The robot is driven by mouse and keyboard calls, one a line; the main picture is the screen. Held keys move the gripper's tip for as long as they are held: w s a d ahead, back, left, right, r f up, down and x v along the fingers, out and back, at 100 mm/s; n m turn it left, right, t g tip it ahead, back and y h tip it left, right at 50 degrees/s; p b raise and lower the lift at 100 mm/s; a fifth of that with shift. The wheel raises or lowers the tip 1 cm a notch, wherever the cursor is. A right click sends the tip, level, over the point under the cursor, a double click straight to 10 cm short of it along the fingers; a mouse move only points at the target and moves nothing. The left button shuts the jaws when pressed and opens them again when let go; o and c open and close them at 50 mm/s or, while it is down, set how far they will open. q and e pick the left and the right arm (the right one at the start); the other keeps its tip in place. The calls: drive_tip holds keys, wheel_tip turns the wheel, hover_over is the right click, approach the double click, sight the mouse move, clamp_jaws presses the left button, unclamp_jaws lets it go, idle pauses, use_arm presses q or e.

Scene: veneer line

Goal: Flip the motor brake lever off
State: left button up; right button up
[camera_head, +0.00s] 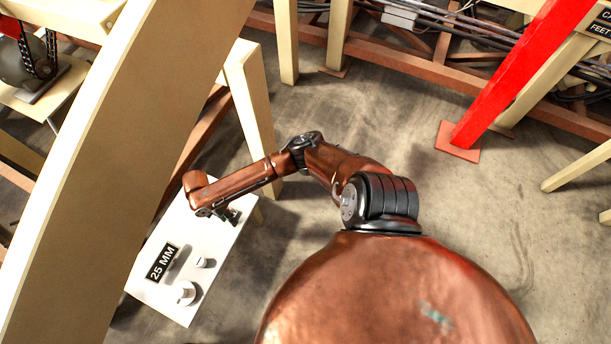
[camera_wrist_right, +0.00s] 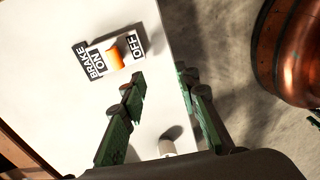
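The brake switch plate (camera_wrist_right: 108,52) shows in the right wrist view on a white panel (camera_wrist_right: 60,110). It carries the words BRAKE, ON and OFF. Its orange lever (camera_wrist_right: 115,58) stands between the ON and OFF labels; I cannot tell its exact tilt. My right gripper (camera_wrist_right: 162,80) is open and empty, its green fingers apart. The lever is beyond and to the left of the fingertips, not between them. In the head view the right gripper (camera_head: 230,214) is over the far end of the white panel (camera_head: 150,285) and hides the brake switch. My left gripper is not in view.
A 25 MM label (camera_head: 163,263), a small white knob (camera_head: 202,262) and a larger white knob (camera_head: 187,292) are on the near part of the panel. A large cream beam (camera_head: 110,150) rises left of it. Grey floor lies open to the right.

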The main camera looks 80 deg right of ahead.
drive_tip(key=s+a+f+m+y+p, duration=0.1)
drive_tip(key=s+a+f, duration=0.15)
drive_tip(key=s, duration=0.25)
drive_tip(key=s+a+f+m+p, duration=0.1)
drive_tip(key=s+a+f, duration=0.1)
drive_tip(key=s+f, duration=0.15)
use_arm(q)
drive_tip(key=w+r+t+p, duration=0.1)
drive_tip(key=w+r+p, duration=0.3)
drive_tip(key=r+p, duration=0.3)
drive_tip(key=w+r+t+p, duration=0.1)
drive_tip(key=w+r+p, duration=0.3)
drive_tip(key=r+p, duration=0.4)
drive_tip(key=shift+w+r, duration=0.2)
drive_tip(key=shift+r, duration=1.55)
use_arm(e)
drive_tip(key=s+d+f+m+t, duration=0.1)
drive_tip(key=s+d+f+m, duration=0.1)
drive_tip(key=s, duration=0.5)
drive_tip(key=s+d+f+m+t+h, duration=0.1)
drive_tip(key=s+d+f+m, duration=0.1)
drive_tip(key=s+d+m, duration=0.2)
drive_tip(key=s+d+f+m+t, duration=0.1)
drive_tip(key=s+d+f+m, duration=0.1)
drive_tip(key=s, duration=0.9)
drive_tip(key=shift+d+m+h, duration=0.4)
drive_tip(key=shift+d+m, duration=0.1)
drive_tip(key=shift+d, duration=0.05)
